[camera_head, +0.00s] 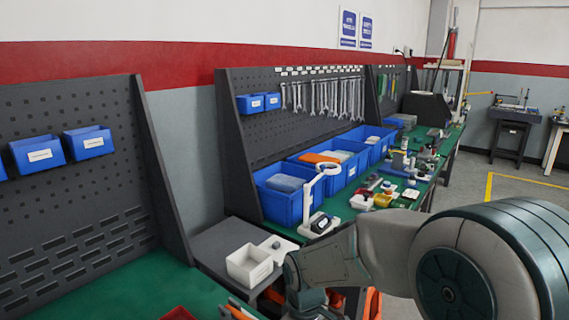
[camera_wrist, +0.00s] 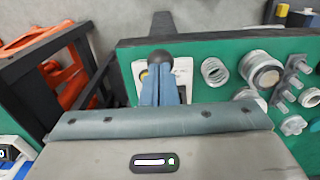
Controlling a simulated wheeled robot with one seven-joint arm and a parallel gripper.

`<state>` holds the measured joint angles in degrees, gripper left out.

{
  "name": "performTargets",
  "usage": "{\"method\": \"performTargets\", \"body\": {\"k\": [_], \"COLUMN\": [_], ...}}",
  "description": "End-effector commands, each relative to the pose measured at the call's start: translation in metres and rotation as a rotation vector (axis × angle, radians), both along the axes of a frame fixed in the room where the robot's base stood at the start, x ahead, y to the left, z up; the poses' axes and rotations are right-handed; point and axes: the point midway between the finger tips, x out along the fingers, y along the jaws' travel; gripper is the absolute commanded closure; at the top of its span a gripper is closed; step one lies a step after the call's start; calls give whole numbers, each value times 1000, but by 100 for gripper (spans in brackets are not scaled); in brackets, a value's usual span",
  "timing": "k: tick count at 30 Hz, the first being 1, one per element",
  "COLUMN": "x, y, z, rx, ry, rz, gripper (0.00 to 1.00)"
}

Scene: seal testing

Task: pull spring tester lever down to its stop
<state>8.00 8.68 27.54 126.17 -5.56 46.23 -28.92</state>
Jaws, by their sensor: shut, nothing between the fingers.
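In the wrist view, my gripper (camera_wrist: 160,88) is shut with nothing between its blue-grey fingers. Just beyond the fingertips is a dark round knob (camera_wrist: 160,57), which looks like the end of the spring tester lever. I cannot tell whether the fingers touch it. A pale body (camera_wrist: 182,68), apparently the tester's, sits behind the fingers on the green bench top and is mostly hidden. A dark upright part (camera_wrist: 162,22) rises beyond the knob. In the head view my arm covers this area, and neither my gripper nor the tester can be made out.
In the wrist view, a coil spring (camera_wrist: 215,71), a round metal part (camera_wrist: 262,72) and other small parts lie to the right on the green bench (camera_wrist: 220,48). An orange and black rack (camera_wrist: 45,65) stands left. In the head view, blue bins (camera_head: 285,200) line the bench back.

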Motion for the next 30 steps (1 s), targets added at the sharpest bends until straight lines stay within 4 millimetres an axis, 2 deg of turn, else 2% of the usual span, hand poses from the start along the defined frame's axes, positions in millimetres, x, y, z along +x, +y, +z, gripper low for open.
{"method": "performTargets", "body": {"k": [20,30], "x": [-2,-1], "y": [-1,0], "z": [-19,-15], "rx": [1,0], "ry": [3,2], "rz": [1,1], "gripper": [100,100]}}
